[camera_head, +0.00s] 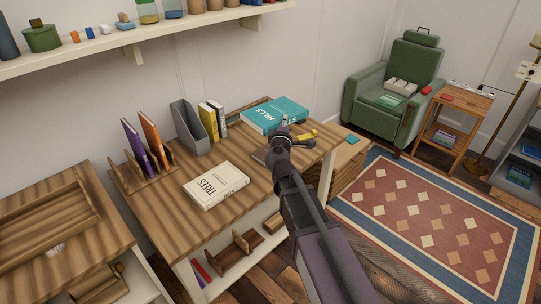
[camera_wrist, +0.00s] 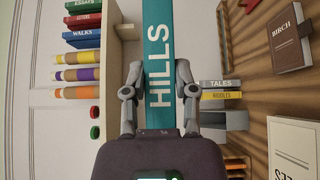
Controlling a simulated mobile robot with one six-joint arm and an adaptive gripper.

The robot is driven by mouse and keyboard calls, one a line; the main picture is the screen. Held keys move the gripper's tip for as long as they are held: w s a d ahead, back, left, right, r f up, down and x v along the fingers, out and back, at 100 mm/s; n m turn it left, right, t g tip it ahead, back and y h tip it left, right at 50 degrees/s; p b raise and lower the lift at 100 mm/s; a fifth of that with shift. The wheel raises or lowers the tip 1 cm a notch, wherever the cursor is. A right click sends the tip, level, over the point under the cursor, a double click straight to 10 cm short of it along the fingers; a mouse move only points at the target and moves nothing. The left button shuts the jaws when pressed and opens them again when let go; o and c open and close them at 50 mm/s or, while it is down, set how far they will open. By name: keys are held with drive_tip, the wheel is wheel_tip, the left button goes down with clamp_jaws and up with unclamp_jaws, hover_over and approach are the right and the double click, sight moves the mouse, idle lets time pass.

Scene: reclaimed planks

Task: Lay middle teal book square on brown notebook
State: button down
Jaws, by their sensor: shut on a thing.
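The teal book titled HILLS (camera_head: 275,114) is held in my gripper (camera_head: 284,138) above the far right part of the plank desk. In the wrist view the fingers (camera_wrist: 158,95) are shut on both sides of this teal book (camera_wrist: 158,60), with its lettering between them. The brown notebook titled BIRCH (camera_wrist: 287,40) lies on the desk at the upper right of the wrist view, apart from the held book. In the head view my gripper and arm seem to cover most of the notebook.
A cream book titled TREES (camera_head: 216,185) lies on the plank desk (camera_head: 180,215). A grey file holder (camera_head: 187,128) and upright books (camera_head: 211,115) stand at the back. A slotted rack (camera_head: 145,172) stands left. A wall shelf (camera_head: 130,45) runs above.

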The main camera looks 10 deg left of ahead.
wheel_tip(320, 180, down, 21)
drive_tip(key=w+a+n+y+b, duration=0.1)
drive_tip(key=a+b, duration=0.1)
drive_tip(key=b, duration=1.7)
drive_tip(key=shift+a+y+b, duration=0.2)
drive_tip(key=shift+y+b, duration=0.2)
drive_tip(key=shift+w+r, duration=0.1)
drive_tip(key=shift+r, duration=0.05)
drive_tip(key=w, duration=0.5)
drive_tip(key=w+a+f+b, duration=0.1)
drive_tip(key=w, duration=1)
drive_tip(key=shift+a+f, duration=0.25)
drive_tip(key=shift+a, duration=0.1)
drive_tip(key=shift+s, duration=0.1)
drive_tip(key=shift+f+b, duration=1.8)
drive_tip(key=shift+b, duration=0.2)
drive_tip(key=shift+f+b, duration=0.6)
